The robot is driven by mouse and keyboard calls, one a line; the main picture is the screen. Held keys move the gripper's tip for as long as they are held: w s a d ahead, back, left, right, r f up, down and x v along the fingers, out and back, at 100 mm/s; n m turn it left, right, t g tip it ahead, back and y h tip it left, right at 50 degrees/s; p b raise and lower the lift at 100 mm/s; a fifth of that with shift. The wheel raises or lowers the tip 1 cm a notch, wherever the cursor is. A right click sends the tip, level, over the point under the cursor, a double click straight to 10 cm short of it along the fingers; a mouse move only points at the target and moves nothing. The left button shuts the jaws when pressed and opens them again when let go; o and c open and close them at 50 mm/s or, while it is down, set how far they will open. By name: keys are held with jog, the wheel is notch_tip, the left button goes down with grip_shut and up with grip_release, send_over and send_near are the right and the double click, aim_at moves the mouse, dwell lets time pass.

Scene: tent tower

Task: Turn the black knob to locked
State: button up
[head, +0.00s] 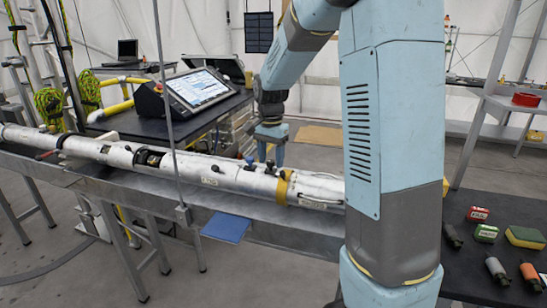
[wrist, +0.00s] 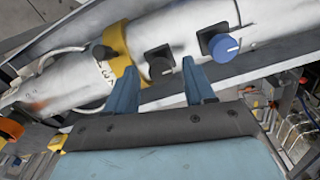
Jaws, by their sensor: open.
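The black knob (wrist: 160,64) sits on a dark square base on the white tube (wrist: 185,22), between the blue knob and the yellow band. In the wrist view it lies between and just beyond the tips of my open gripper (wrist: 159,68). The fingers straddle its line with a gap on each side, and I see no contact. In the head view my gripper (head: 270,155) points down over the tube (head: 228,174) near the knobs. The small black knob (head: 270,168) is partly lost against the gripper there. Its pointer and any lock marking are too small to read.
A blue knob (wrist: 222,46) is close to the right finger. The tube lies in a metal trough (head: 270,223). A thin upright pole (head: 166,90) stands before it.

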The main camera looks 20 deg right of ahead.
aim_at(271, 161)
notch_tip(271, 161, up, 14)
jog(key=shift+f, duration=0.15)
dwell(0.4)
jog(key=s+f+n+t, duration=0.1)
jog(key=s+n+t, duration=0.4)
jog(key=s, duration=2.3)
jog(key=n, duration=0.4)
jog(key=shift+d+f+n+t, duration=0.2)
jog(key=shift+d+n+t, duration=0.1)
jog(key=shift+d, duration=0.1)
